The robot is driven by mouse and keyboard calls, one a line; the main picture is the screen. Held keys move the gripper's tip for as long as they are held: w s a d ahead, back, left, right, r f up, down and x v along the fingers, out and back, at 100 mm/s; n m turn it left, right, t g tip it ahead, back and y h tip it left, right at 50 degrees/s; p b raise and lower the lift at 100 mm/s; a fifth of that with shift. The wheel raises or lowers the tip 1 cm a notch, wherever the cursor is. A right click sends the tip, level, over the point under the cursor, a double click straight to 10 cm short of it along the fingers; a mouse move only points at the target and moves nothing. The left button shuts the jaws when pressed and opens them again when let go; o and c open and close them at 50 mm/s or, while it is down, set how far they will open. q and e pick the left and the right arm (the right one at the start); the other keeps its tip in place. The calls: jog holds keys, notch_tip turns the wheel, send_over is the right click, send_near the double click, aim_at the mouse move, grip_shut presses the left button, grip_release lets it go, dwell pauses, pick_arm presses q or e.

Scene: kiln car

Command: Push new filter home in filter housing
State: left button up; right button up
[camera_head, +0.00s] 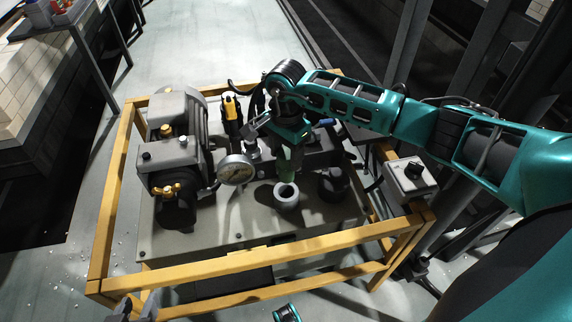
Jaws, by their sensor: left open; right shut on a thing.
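The filter housing (287,201) is a light grey open-topped cup on the machine's deck, right of the pressure gauge. My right gripper (283,150) is above it and is shut on the new filter (289,168), a pale green cylinder. The filter's lower end is at the housing mouth; I cannot tell how deep it sits, and its upper part is hidden by the gripper.
A yellow frame (268,260) surrounds the machine. A grey motor pump (172,150) and a round gauge (236,169) stand left of the housing. A dark cap-like part (333,183) stands close on its right. A switch box (409,178) is at the frame's right.

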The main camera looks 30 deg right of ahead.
jog(key=shift+w+f+m, duration=0.25)
jog(key=shift+f+m, duration=0.05)
pick_arm(q)
jog(key=shift+w+r, duration=0.15)
jog(key=shift+w, duration=0.3)
pick_arm(e)
jog(key=shift+w+d, duration=0.1)
pick_arm(q)
jog(key=shift+s, duration=0.1)
pick_arm(e)
jog(key=shift+f+b, duration=0.25)
jog(key=shift+b, duration=0.15)
jog(key=shift+f+b, duration=0.75)
jog(key=shift+f, duration=0.15)
pick_arm(q)
jog(key=shift+d+f+b, duration=0.3)
jog(key=shift+f+b, duration=0.1)
jog(key=shift+f, duration=0.2)
jog(key=shift+d+f+b, duration=0.25)
jog(key=shift+f+b, duration=0.1)
jog(key=shift+f, duration=0.25)
pick_arm(e)
jog(key=shift+f, duration=0.9)
pick_arm(q)
jog(key=shift+d+r+h, duration=0.15)
jog(key=shift+r+h, duration=0.05)
jog(key=shift+h, duration=0.1)
pick_arm(e)
jog(key=shift+f, duration=0.2)
